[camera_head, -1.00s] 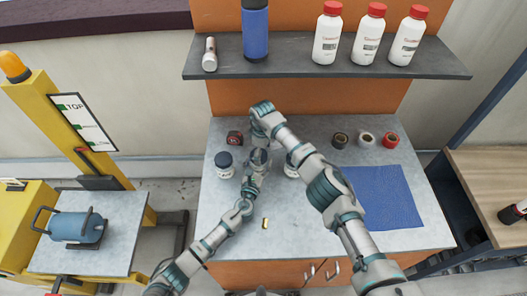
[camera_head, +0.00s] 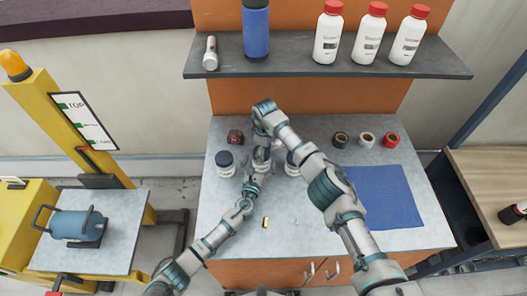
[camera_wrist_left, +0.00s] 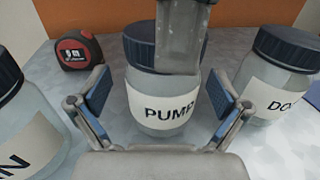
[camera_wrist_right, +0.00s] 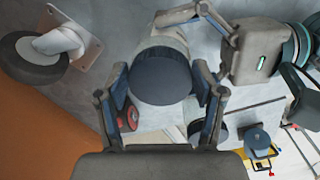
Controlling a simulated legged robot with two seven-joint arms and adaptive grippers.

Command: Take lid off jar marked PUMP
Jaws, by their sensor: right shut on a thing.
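The jar marked PUMP (camera_wrist_left: 160,113) stands upright on the bench, clear with a white label and a dark blue lid (camera_wrist_left: 139,38). My left gripper (camera_wrist_left: 158,100) is open, with its fingers on either side of the jar and gaps between. My right gripper (camera_wrist_right: 161,97) comes from above and is shut on the lid (camera_wrist_right: 164,75). One of its fingers covers part of the lid in the left wrist view. In the head view my right gripper (camera_head: 264,138) and left gripper (camera_head: 257,166) largely hide the jar.
Similar jars stand close on the left (camera_head: 225,165) and right (camera_head: 292,168). A tape measure (camera_head: 235,137) lies behind the left jar. Tape rolls (camera_head: 366,139) and a blue mat (camera_head: 384,198) lie right. A shelf (camera_head: 330,66) with bottles overhangs the back. The front bench is mostly clear.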

